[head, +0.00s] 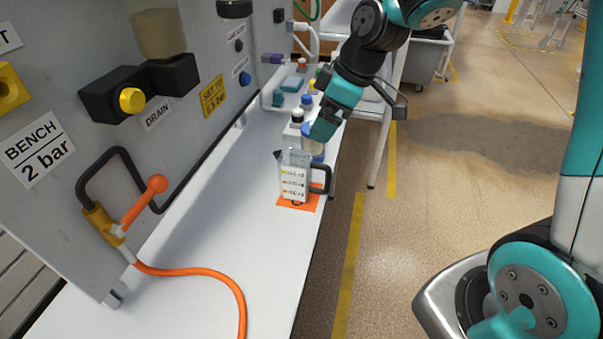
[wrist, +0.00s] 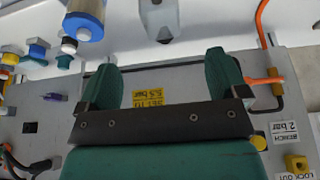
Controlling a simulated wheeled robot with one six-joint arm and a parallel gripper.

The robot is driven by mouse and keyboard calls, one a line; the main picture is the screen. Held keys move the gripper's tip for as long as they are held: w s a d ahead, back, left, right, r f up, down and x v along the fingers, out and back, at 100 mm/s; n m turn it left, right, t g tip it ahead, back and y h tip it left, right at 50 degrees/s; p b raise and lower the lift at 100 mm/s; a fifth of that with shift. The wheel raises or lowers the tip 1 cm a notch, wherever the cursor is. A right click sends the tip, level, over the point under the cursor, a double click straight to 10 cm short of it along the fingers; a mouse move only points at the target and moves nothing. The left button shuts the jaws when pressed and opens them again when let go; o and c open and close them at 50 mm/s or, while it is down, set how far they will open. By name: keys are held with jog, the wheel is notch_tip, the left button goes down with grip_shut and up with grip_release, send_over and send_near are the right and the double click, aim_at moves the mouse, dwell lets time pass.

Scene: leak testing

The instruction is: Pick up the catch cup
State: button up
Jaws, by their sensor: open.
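The catch cup (head: 293,178) is a clear jug with a dark handle on its right and a white marked label. It stands upright on an orange mat (head: 308,204) on the white bench. In the wrist view the cup (wrist: 160,14) appears as a grey shape at the top edge, partly cut off. My gripper (head: 322,128) is above and behind the cup in the head view, apart from it. In the wrist view my gripper (wrist: 163,78) has its two green fingers wide apart with nothing between them.
A blue-capped container (head: 313,143) stands close behind the cup, with several small bottles and fittings farther back. The grey panel (head: 200,60) rises along the left. An orange hose (head: 205,274) lies on the near bench; the bench middle (head: 215,215) is clear.

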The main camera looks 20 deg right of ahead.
aim_at(299, 164)
jog(key=p+x, duration=0.2)
jog(key=x, duration=1.2)
jog(key=shift+f, duration=0.1)
jog(key=c, duration=1)
